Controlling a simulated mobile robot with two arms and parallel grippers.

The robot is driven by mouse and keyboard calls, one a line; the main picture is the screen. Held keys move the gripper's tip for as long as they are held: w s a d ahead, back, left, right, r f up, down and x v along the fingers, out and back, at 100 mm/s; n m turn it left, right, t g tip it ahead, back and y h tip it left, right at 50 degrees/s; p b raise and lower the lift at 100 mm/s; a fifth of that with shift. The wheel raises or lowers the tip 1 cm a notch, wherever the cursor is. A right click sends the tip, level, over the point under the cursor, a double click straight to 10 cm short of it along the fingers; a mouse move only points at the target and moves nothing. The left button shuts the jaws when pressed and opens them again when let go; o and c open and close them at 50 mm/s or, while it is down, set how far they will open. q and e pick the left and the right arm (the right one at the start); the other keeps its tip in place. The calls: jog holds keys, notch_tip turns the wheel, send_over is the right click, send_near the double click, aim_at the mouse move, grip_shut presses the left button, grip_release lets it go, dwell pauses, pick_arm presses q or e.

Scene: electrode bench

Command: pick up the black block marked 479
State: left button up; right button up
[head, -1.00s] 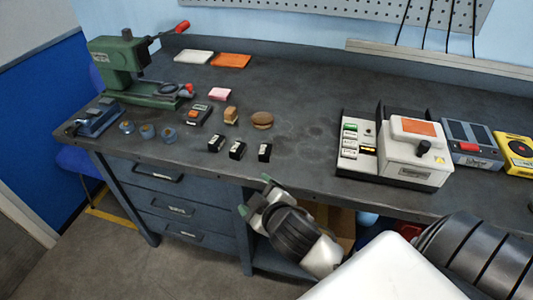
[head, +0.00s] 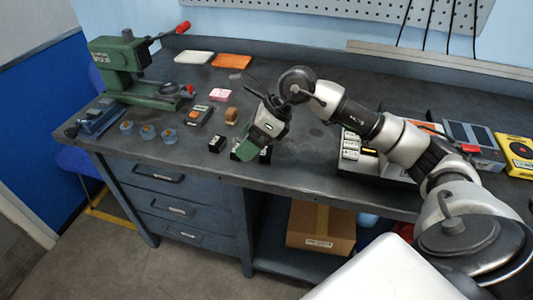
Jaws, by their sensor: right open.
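Three small black blocks with white labels stood in a row near the bench's front edge. The left block (head: 217,143) shows clearly. The middle block (head: 236,153) is partly hidden by my right gripper (head: 250,150), and the right block is hidden behind its fingers. The numbers are too small to read, so I cannot tell which block is marked 479. My right gripper is open and points down at the middle and right blocks, with its green-tipped fingers low over the bench. I cannot tell whether it touches a block. My left gripper is out of view.
A brown wooden block (head: 231,115), a small orange-faced device (head: 196,116) and a pink pad (head: 219,95) lie just behind the blocks. A green press (head: 125,70) stands at the left. My right arm covers much of the white machine at the right.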

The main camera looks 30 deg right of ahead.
jog(key=d+r+h, duration=0.1)
jog(key=d+h, duration=0.3)
jog(key=d, duration=0.5)
send_over(267, 150)
jog(key=s+d, duration=0.1)
jog(key=s, duration=0.1)
jog(key=shift+g, duration=0.4)
notch_tip(267, 150, down, 5)
jog(key=shift+s+r+p, duration=0.1)
jog(key=shift+p, duration=0.2)
jog(key=shift+w+p+x, duration=0.2)
jog(key=shift+p+x, duration=0.1)
jog(key=shift+x, duration=1.05)
jog(key=shift+w+p+x, duration=0.25)
jog(key=shift+p+x, duration=0.05)
jog(key=shift+x, duration=1.05)
jog(key=shift+d, duration=0.15)
jog(key=c, duration=1.1)
jog(key=shift+r, duration=0.1)
jog(key=shift+c, duration=0.3)
jog(key=shift+r, duration=0.1)
